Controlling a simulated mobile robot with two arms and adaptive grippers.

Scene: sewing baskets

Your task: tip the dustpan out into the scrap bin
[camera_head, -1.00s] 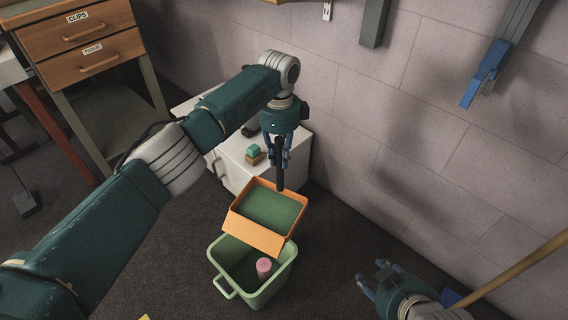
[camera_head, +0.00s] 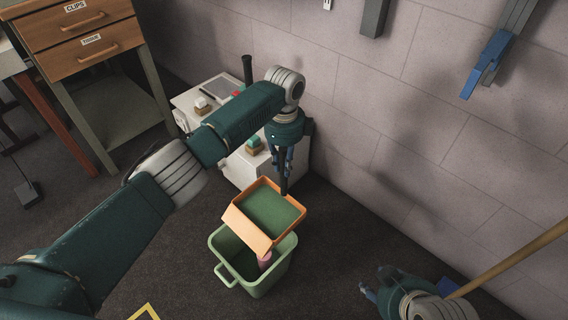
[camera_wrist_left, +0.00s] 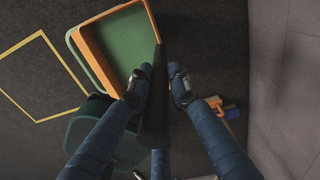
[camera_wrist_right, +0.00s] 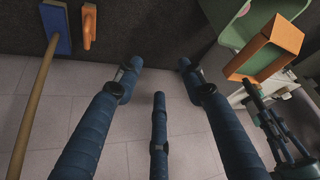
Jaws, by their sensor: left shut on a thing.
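The dustpan (camera_head: 272,213) is an orange-walled tray with a bare green floor and a dark handle. It is over the back part of the green scrap bin (camera_head: 264,284), tilted toward its front edge. My left gripper (camera_head: 285,172) is shut on the handle; the grip also shows in the left wrist view (camera_wrist_left: 158,92). A pink cylinder (camera_head: 265,261) is in the bin, partly hidden by the dustpan. The dustpan also shows in the right wrist view (camera_wrist_right: 262,52). My right gripper (camera_head: 377,284) is low at the right, its fingers apart and empty in its wrist view (camera_wrist_right: 157,68).
A white cabinet (camera_head: 238,170) with small items on top stands behind the bin. A grey block wall (camera_head: 400,130) runs along the right. A wooden pole (camera_head: 515,268) with a blue head (camera_wrist_right: 57,28) is near my right gripper. Yellow floor markings (camera_wrist_left: 40,118) lie beside the bin.

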